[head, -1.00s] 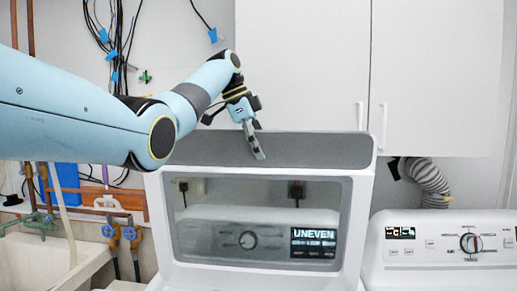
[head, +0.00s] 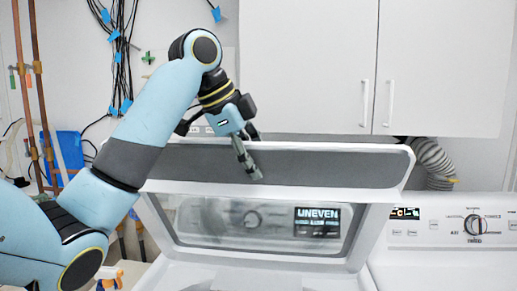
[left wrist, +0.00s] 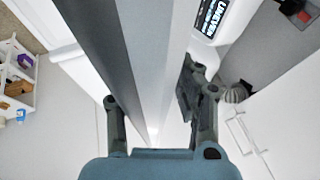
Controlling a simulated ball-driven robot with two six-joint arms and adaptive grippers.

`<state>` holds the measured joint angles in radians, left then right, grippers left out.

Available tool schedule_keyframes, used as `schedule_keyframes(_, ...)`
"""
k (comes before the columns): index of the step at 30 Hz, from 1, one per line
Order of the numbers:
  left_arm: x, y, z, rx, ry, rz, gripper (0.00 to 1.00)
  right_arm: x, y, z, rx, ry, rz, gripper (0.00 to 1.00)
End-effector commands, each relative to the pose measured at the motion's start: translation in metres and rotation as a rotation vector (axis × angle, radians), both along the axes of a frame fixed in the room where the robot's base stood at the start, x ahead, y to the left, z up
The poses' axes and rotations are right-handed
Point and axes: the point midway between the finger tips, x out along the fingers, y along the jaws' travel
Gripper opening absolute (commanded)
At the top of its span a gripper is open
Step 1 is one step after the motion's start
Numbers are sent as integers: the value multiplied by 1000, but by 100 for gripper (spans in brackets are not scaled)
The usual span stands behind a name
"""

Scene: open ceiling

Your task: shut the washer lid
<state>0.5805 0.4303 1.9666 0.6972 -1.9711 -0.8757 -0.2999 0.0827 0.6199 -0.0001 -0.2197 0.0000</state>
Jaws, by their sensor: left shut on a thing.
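The washer lid (head: 300,190) is partly open, tilted forward over the white washer top, with its grey edge band and glass window showing. My left gripper (head: 247,160) reaches down to the lid's top edge, left of its middle, with its fingers at the grey band. In the left wrist view the lid (left wrist: 150,50) runs between the two fingers of my left gripper (left wrist: 152,95), which is shut on it. The far finger is partly hidden in the head view. My right gripper is not in view.
The washer's panel with a lit display (head: 316,222) shows through the lid window. A second machine with a dial (head: 474,225) stands at the right. White cupboards (head: 310,70) hang behind above the lid. Pipes and cables run down the left wall.

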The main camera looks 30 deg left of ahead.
Motion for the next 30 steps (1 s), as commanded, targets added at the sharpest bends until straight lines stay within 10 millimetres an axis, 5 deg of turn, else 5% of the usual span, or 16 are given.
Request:
schedule_keyframes(12,-64,-30,-54,78,-153,6,0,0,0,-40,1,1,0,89)
schedule_keyframes(30,-79,-37,-65,103,-202,7,0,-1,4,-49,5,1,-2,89)
